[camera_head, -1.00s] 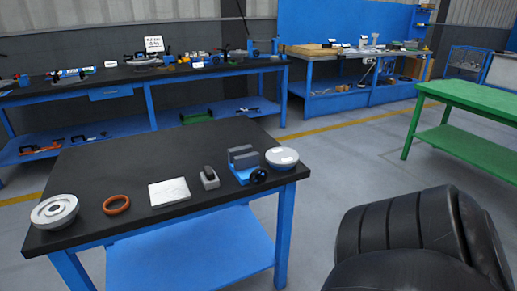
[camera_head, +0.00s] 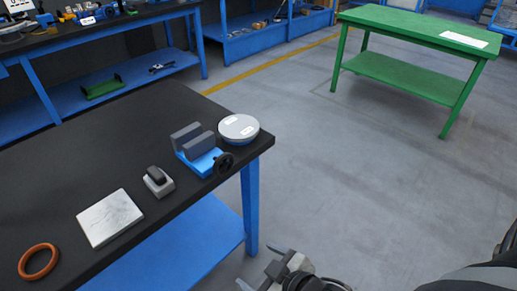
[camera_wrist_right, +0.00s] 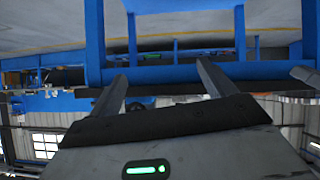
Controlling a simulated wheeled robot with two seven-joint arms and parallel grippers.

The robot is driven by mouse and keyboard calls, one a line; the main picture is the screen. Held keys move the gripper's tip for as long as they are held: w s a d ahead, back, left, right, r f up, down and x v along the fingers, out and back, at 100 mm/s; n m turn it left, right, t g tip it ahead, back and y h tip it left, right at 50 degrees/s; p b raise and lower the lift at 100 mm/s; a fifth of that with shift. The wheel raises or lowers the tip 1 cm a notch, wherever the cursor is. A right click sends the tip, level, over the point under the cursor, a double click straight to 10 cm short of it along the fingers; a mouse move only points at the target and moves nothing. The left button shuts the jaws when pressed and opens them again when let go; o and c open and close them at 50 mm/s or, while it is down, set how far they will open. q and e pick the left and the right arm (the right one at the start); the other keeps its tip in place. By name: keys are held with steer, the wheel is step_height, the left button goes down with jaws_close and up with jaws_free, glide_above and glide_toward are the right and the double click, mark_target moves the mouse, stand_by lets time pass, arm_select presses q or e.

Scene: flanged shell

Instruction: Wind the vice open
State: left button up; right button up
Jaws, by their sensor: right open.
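The vice (camera_head: 197,150) stands near the right end of the black-topped table. It has a blue base and two dark grey jaws with a gap between them. Its black handwheel (camera_head: 223,163) faces the table's front edge. My right gripper (camera_head: 262,283) shows at the bottom of the head view, in front of the table and below its top, apart from the vice. In the right wrist view its two fingers (camera_wrist_right: 165,92) are spread, with nothing between them. My left gripper is not in view.
A round grey lidded piece (camera_head: 239,128) sits right of the vice. A small grey block with a black top (camera_head: 158,182), a pale plate (camera_head: 110,217) and an orange ring (camera_head: 38,262) lie to the left. A green table (camera_head: 415,40) stands far off across clear floor.

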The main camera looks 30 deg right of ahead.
steer(key=w+d+n+t+b, duration=0.2)
steer(key=w+d+n+b, duration=0.15)
steer(key=n, duration=0.75)
steer(key=n+t+y+b, duration=0.3)
steer(key=n+t+b, duration=0.15)
steer(key=n, duration=2.25)
glide_toward(225, 165)
steer(key=p+x, duration=0.2)
steer(key=x, duration=0.8)
steer(key=shift+w+a, duration=0.1)
steer(key=shift+w, duration=0.1)
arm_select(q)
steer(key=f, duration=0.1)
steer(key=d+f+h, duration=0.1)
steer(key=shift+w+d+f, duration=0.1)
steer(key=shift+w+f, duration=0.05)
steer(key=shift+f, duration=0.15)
arm_select(e)
steer(key=c, duration=1)
steer(key=shift+o, duration=0.2)
